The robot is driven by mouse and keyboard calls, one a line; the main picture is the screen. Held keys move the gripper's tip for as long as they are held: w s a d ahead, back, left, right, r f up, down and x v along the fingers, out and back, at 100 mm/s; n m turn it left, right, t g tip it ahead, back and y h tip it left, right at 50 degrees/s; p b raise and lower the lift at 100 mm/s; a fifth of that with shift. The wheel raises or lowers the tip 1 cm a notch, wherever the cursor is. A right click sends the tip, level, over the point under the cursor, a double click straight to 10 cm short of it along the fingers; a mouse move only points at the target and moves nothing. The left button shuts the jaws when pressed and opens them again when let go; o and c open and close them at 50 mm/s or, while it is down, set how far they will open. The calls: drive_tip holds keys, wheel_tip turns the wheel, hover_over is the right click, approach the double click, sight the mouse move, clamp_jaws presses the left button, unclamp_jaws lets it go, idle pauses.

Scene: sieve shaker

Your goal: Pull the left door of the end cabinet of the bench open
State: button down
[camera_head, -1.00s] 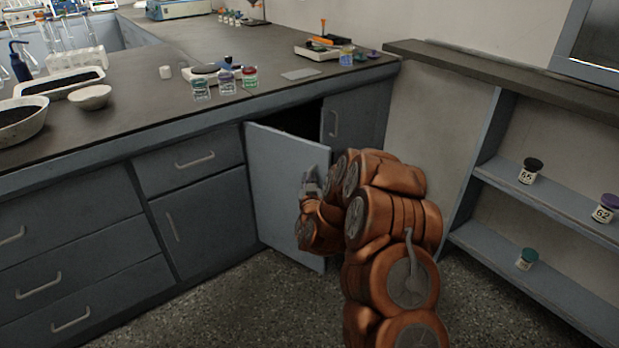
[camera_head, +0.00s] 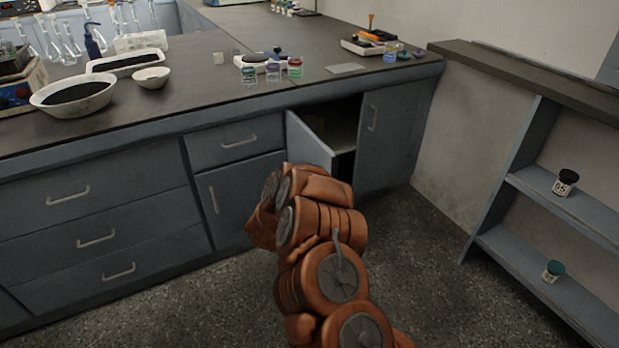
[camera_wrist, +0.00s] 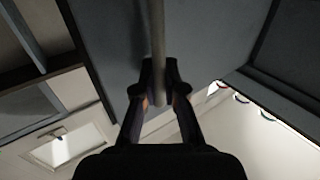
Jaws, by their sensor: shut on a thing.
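The end cabinet's left door (camera_head: 308,139) is a grey-blue panel standing part way open in the head view. It swings out from its left edge, and a dark gap into the cabinet shows beside it. My arm hides the door's lower part. In the wrist view a grey bar handle (camera_wrist: 157,38) runs down between the fingers of my gripper (camera_wrist: 159,78), which is shut on it. The door panel (camera_wrist: 105,40) lies behind the bar. My gripper is hidden behind my arm in the head view. The right door (camera_head: 388,135) is closed.
Drawers (camera_head: 95,236) and another closed cupboard door (camera_head: 236,198) lie to the left. Bowls, jars and glassware stand on the benchtop (camera_head: 215,100). An open shelf unit (camera_head: 520,185) stands at the right. The speckled floor (camera_head: 450,290) before the cabinet is clear.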

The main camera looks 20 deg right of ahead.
drive_tip(key=shift+a+g, duration=0.3)
idle(0.4)
drive_tip(key=c, duration=1.2)
unclamp_jaws()
drive_tip(key=shift+a, duration=0.1)
drive_tip(key=shift+c, duration=0.2)
drive_tip(key=shift+a, duration=0.1)
drive_tip(key=v, duration=1.2)
drive_tip(key=shift+f, duration=0.2)
